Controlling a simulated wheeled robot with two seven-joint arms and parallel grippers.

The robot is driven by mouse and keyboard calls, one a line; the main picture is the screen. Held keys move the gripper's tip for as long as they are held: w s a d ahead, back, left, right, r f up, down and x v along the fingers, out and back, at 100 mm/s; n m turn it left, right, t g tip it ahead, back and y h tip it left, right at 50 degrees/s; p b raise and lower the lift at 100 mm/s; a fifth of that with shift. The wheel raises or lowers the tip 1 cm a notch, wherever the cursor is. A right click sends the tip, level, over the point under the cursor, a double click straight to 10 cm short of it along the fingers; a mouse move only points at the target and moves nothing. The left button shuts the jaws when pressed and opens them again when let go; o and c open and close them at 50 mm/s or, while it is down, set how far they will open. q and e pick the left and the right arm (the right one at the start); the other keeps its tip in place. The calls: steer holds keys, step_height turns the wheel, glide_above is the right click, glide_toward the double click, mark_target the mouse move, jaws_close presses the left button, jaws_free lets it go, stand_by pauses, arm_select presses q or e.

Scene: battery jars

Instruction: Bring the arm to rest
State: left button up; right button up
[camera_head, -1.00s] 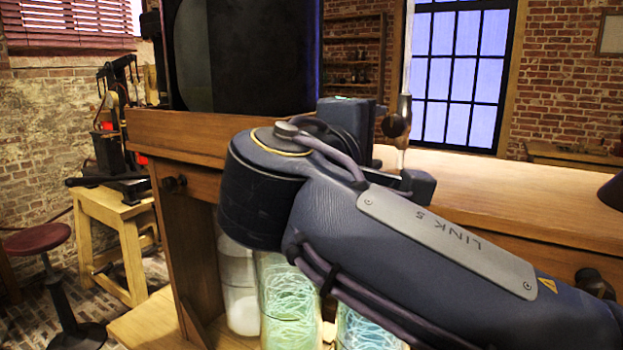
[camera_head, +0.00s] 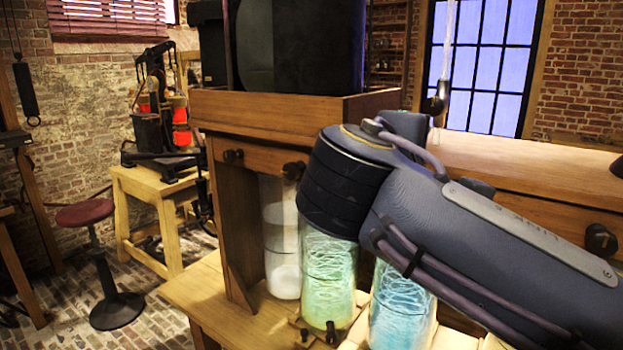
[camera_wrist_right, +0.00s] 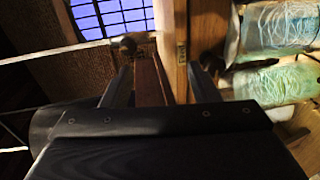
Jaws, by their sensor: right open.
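My right arm reaches in from the right in the head view and covers part of the wooden bench (camera_head: 255,118). My right gripper (camera_wrist_right: 163,82) shows in the right wrist view, with two dark fingers apart and nothing seen between them. Wooden boards lie beyond the fingers. In the head view its fingertips cannot be made out. Glass jars stand on the low shelf under the arm: a whitish one (camera_head: 282,245), a green one (camera_head: 328,278) and a blue one (camera_head: 398,310). Two jars also show at the right of the wrist view (camera_wrist_right: 278,92). My left gripper is not in view.
A wooden stand (camera_head: 160,195) bears a dark apparatus with red parts (camera_head: 181,122). A red-topped stool (camera_head: 86,213) stands at the left on open brick floor (camera_head: 165,320).

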steer(key=s+d+f+m+g+y, duration=0.1)
steer(key=s+d+f+g+y, duration=0.2)
steer(key=f, duration=0.5)
steer(key=s+d+f+m+g+y, duration=0.1)
steer(key=s+d+f+g, duration=0.1)
steer(key=d+f, duration=0.4)
steer(key=s+d+f+m+g+y, duration=0.1)
steer(key=s+d+f+g+y, duration=0.15)
steer(key=f, duration=0.65)
steer(key=s+a+f+m+y, duration=0.2)
steer(key=s+f+m+y, duration=0.1)
steer(key=s+f+m, duration=0.2)
steer(key=s+a+f+m+y, duration=0.3)
steer(key=s+f+m, duration=0.2)
steer(key=s+f, duration=0.4)
steer(key=shift+s+g+p, duration=0.15)
steer(key=shift+g+p, duration=0.2)
steer(key=shift+p, duration=0.05)
steer(key=shift+o, duration=0.2)
steer(key=shift+d, duration=0.1)
